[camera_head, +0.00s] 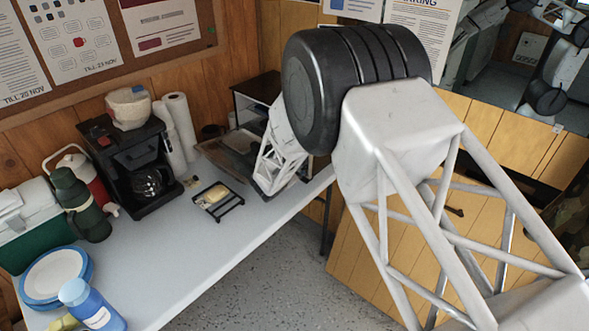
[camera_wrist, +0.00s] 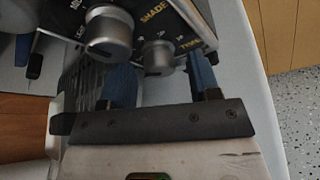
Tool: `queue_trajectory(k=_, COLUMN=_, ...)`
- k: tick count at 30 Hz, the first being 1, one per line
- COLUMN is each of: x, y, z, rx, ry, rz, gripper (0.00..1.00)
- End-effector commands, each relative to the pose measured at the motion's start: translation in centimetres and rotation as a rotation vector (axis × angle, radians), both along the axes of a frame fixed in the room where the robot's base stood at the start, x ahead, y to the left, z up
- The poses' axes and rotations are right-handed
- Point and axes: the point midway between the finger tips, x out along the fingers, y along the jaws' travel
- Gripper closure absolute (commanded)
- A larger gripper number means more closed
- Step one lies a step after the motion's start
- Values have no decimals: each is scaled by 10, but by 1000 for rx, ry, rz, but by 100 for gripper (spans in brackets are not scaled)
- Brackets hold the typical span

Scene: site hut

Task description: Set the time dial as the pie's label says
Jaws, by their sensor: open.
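In the wrist view two grey knobs sit on a dark panel: a larger one (camera_wrist: 110,35) at left and a smaller one (camera_wrist: 157,56) beside the partly hidden lettering "TIM". "SHADE" is printed between them. My gripper (camera_wrist: 163,78) is open, with its blue fingers on either side of the smaller knob; I cannot tell whether they touch it. The knob settings are not readable. In the head view a dark appliance (camera_head: 256,90) stands behind my arm, mostly hidden. A small yellowish item (camera_head: 214,195), possibly the pie, lies on a black frame (camera_head: 208,208); no label is legible.
The pale table (camera_head: 200,262) is clear at front right. A coffee maker (camera_head: 118,145), paper rolls (camera_head: 179,125), green flask (camera_head: 75,195), cooler (camera_head: 35,232), plates (camera_head: 55,275) and blue bottle (camera_head: 95,308) stand at left.

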Motion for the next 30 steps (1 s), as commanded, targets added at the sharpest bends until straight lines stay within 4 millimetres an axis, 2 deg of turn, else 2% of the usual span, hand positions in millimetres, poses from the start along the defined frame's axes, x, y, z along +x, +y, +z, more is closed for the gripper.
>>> queue_trajectory(k=8, x=-8, y=6, z=4, rx=0, ry=-1, rz=2, gripper=44)
queue_trajectory(k=21, x=-49, y=33, z=21, rx=0, ry=-1, rz=1, gripper=44)
queue_trajectory(k=30, x=-62, y=40, z=26, rx=0, ry=0, rz=0, gripper=44)
